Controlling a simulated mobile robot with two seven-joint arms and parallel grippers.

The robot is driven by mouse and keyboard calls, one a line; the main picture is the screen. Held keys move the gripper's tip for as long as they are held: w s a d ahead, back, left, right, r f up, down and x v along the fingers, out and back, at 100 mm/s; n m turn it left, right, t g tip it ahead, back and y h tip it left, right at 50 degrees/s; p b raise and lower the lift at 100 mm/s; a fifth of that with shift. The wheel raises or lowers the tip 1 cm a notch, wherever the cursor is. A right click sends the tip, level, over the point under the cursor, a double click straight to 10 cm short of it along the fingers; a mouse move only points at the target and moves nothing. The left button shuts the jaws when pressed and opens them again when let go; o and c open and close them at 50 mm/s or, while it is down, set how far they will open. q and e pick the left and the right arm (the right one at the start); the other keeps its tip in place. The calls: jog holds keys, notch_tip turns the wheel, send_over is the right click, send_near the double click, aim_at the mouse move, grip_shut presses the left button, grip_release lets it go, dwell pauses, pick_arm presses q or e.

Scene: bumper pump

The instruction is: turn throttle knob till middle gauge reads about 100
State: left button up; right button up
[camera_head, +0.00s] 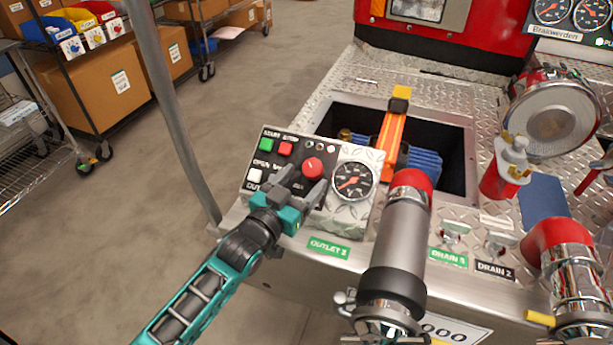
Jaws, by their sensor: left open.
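A control panel (268,166) stands on the truck's deck edge, with a round red knob (312,168) on it. A round black gauge (352,181) with an orange needle sits right of the knob; the needle points to the lower left, and its number is too small to read. Part of two more gauges (553,9) shows at the top right edge. Which one is the middle gauge, I cannot tell. My left gripper (298,190) is open and empty in front of the panel's lower part, just below the red knob; it covers some of the panel. My right gripper is out of view.
A grey hose outlet (400,233) with a red collar rises right of the panel. An open bay (459,135) lies behind, crossed by an orange bar (390,132). A grey pole (171,105) stands left. The floor (100,210) at left is clear.

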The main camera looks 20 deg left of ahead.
pick_arm(q)
jog(key=shift+x, duration=1.1)
jog(key=shift+c, duration=0.4)
jog(key=c, duration=1)
jog(key=shift+r+m+h, duration=0.2)
jog(key=shift+m+h, duration=0.3)
jog(key=shift+m, duration=0.1)
jog(key=shift+w+a+m+g+h+p, duration=0.1)
jog(key=shift+a+m+g+h+p, duration=0.1)
jog(key=shift+m+g+h+p, duration=0.45)
jog(key=shift+w+r+m+g+h, duration=0.1)
jog(key=shift+m+g+h, duration=0.25)
jog(key=shift+m+h, duration=0.75)
jog(key=shift+a+m+g+h, duration=0.15)
jog(key=shift+m+g+h, duration=0.3)
jog(key=shift+m+g, duration=0.25)
